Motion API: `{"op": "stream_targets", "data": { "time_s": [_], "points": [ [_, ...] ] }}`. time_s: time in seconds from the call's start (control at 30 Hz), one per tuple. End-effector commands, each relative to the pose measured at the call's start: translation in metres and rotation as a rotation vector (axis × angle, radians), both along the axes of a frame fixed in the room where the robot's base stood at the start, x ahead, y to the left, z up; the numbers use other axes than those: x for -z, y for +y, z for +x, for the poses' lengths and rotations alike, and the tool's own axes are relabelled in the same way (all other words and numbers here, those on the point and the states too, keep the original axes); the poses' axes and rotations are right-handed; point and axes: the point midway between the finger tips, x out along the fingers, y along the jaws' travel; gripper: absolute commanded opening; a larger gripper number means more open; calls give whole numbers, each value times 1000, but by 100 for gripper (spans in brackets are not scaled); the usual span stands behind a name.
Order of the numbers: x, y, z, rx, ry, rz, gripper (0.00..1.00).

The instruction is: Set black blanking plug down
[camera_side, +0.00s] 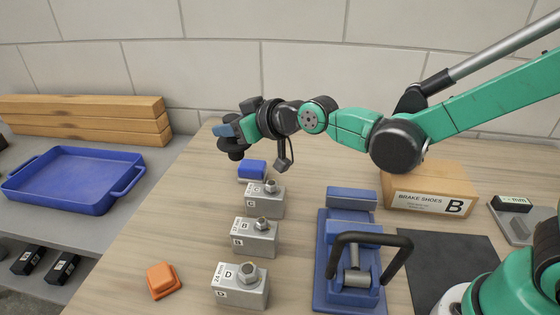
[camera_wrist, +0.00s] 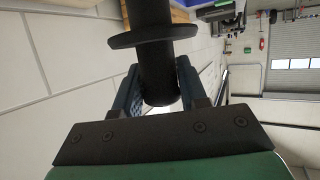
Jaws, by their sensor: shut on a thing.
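My gripper (camera_side: 226,131) is at the back of the bench, raised above the wood and pointing left. It is shut on the black blanking plug (camera_side: 236,151), a dark flanged cylinder whose lower part shows below the fingers. In the wrist view the plug (camera_wrist: 153,40) stands between the two blue finger pads (camera_wrist: 158,90), with its wide flange beyond them. The plug appears clear of the bench top.
A blue block (camera_side: 252,170) lies just below and right of the plug. Several grey lettered blocks with hex nuts (camera_side: 240,285) run toward the front. An orange plug (camera_side: 162,280) lies front left. A blue tray (camera_side: 75,180), a blue vise (camera_side: 348,255) and a brake shoes box (camera_side: 430,190) stand around.

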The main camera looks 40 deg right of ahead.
Motion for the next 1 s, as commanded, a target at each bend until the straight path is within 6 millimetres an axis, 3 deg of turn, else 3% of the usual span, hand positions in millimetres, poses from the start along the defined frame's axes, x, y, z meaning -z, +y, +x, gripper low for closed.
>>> {"op": "stream_targets", "data": {
  "time_s": [0.27,0.4,0.6,0.7,0.87,1.0],
  "points": [
    [4,-35,-5,269,2,-3,0],
    [0,-65,-9,509,-1,-1,0],
    [-33,-131,-18,1023,-2,6,0],
    [-52,-151,-24,1182,-2,8,0],
    [-70,-166,-29,1293,-3,10,0],
    [-61,-168,-30,1315,-3,10,0]
  ]
}}
